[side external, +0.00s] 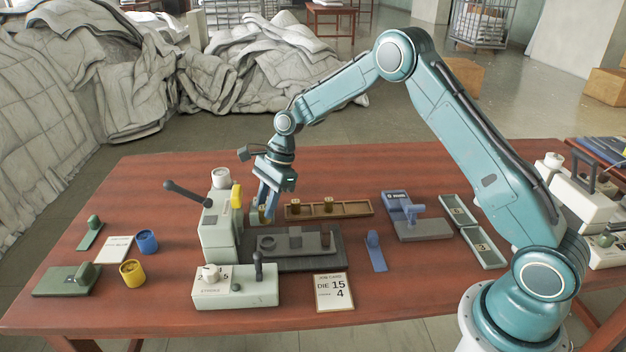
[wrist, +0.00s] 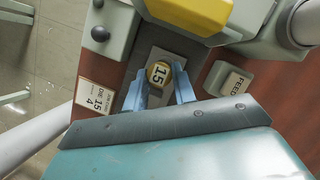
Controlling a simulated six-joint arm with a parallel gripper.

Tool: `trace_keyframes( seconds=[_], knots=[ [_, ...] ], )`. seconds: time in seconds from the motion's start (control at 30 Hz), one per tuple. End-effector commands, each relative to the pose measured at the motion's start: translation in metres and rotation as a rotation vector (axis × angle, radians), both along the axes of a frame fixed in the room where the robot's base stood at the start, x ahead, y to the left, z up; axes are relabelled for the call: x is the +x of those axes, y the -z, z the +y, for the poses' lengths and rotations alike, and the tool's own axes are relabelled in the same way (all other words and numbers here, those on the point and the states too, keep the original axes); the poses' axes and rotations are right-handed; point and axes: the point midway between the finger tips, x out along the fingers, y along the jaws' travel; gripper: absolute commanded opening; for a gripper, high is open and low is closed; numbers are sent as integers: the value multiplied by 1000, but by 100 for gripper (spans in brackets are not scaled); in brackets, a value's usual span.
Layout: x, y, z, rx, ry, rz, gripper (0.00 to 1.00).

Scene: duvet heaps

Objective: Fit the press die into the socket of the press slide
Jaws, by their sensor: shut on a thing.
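My gripper (side external: 262,212) is beside the pale green press (side external: 217,228), fingers pointing down. In the wrist view its two blue fingers (wrist: 159,84) are closed around the press die (wrist: 158,73), a small brass cylinder marked 15. The die lies over a grey metal strip (wrist: 175,57), seemingly part of the press slide, under the press's yellow part (wrist: 195,12). The yellow part also shows in the side view (side external: 236,197). The socket is hidden, so I cannot tell whether the die is seated or above it.
A wooden rack (side external: 350,209) with two brass dies stands behind a dark grey tray (side external: 328,248). A job card (side external: 334,292) reads DIE 15. A control box (side external: 235,290) stands in front of the press, with a lever (side external: 187,194) at its left. Table front right is clear.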

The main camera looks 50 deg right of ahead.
Motion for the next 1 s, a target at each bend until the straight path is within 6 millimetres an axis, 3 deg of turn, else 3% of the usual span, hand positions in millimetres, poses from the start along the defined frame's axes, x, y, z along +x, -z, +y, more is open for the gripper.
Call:
trace_keyframes(
  seconds=[1.0],
  knots=[
    [0, 54, 0, 0, 0, 0, 0]
  ],
)
